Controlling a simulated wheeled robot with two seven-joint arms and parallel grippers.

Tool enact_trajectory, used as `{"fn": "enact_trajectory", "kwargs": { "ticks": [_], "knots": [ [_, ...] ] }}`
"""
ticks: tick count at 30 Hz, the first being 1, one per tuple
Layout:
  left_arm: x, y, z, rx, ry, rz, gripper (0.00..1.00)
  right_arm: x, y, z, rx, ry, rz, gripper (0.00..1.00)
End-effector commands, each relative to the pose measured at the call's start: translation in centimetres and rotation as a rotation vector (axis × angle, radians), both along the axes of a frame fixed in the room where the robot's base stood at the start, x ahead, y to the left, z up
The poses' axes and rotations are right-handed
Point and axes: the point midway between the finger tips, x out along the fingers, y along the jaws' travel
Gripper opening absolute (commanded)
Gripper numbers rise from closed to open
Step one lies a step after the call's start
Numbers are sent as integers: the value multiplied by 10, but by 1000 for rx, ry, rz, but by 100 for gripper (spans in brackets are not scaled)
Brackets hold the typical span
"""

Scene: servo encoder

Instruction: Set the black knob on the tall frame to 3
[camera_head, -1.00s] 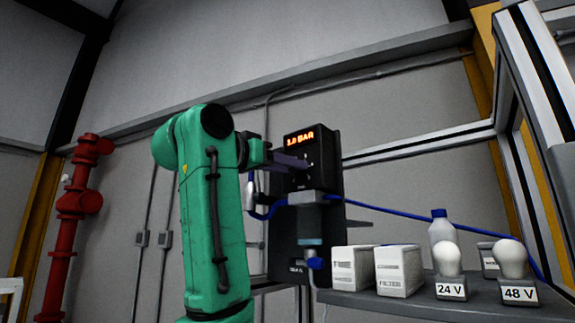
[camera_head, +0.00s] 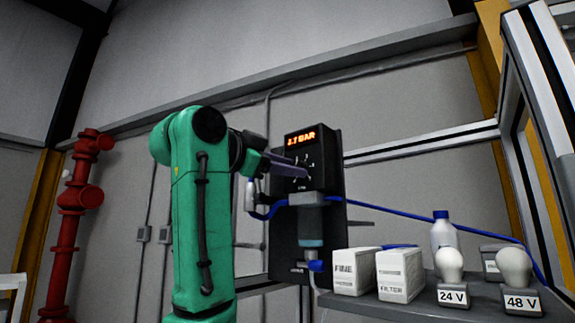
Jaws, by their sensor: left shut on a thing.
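The tall black frame (camera_head: 330,210) stands against the back wall. Its orange display (camera_head: 300,138) shows a BAR reading that ends in .7; the first digit is blurred. Below the display is a dial face with small white marks. My left gripper (camera_head: 301,171) reaches in from the left with its dark fingers at the middle of this dial. It is shut on the black knob, which the fingers mostly hide. My right gripper is not in view.
A blue hose (camera_head: 400,218) runs from the unit below the dial to the right. A grey shelf (camera_head: 400,308) holds white boxes (camera_head: 400,275), a bottle (camera_head: 443,232) and bulbs labelled 24 V (camera_head: 450,265) and 48 V (camera_head: 514,267). A red pipe (camera_head: 72,220) stands at left.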

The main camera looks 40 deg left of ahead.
Motion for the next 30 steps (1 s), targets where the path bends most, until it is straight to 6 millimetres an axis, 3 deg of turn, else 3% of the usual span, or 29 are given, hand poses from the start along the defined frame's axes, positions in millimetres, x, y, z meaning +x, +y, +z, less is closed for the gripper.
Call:
{"fn": "enact_trajectory", "kwargs": {
  "ticks": [12,13,15,25,30],
  "knots": [
    [-1,0,3,8,-11,1,0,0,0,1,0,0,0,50],
    [-1,0,3,8,-11,1,44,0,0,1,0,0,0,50],
    [-1,0,3,8,-10,1,70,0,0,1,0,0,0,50],
    [-2,0,1,8,-5,1,70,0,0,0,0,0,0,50],
    [-20,2,-2,7,-8,1,70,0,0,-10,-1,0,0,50]
  ]
}}
